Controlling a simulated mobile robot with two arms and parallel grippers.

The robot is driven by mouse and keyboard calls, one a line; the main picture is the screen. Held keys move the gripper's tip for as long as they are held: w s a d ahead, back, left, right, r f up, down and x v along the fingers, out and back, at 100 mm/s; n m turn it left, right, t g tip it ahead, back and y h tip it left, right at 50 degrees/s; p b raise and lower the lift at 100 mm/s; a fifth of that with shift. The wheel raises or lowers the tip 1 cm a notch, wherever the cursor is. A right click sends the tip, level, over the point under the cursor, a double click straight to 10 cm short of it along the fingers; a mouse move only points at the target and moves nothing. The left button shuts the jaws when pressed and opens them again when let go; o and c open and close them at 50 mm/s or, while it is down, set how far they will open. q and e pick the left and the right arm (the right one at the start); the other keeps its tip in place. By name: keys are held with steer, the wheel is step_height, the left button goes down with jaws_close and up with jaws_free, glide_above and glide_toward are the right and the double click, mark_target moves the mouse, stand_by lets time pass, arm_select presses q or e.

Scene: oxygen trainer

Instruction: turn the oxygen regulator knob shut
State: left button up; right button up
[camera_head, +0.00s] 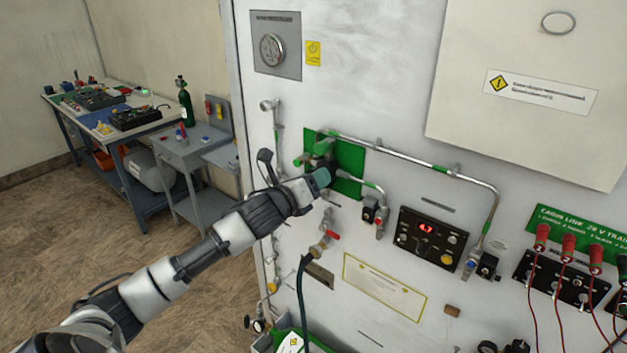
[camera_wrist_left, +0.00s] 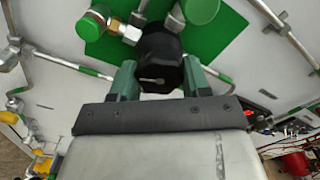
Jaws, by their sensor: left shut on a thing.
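The oxygen regulator knob is a black round knob (camera_wrist_left: 160,62) in front of a green plate (camera_wrist_left: 108,42) on the white panel. In the left wrist view it sits between the two green fingers of my left gripper (camera_wrist_left: 158,80), which is shut on it. In the head view my left gripper (camera_head: 318,178) reaches the green plate (camera_head: 350,158) from the left. There the gripper largely hides the knob. A green valve cap (camera_wrist_left: 200,10) and a brass fitting (camera_wrist_left: 131,33) sit beside the knob. My right gripper is in neither view.
A metal pipe (camera_head: 420,160) runs right from the green plate. A hose (camera_head: 301,290) hangs below. A workbench (camera_head: 150,118) stands at the far left.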

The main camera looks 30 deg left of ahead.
arm_select(q)
steer(key=n, duration=1.2)
steer(key=shift+r+n, duration=0.1)
steer(key=shift+n, duration=0.3)
steer(key=n, duration=1.2)
steer(key=shift+n, duration=0.4)
steer(key=n, duration=1.2)
steer(key=shift+a+n, duration=0.1)
steer(key=shift+n, duration=0.2)
steer(key=n, duration=1.2)
steer(key=shift+f, duration=0.2)
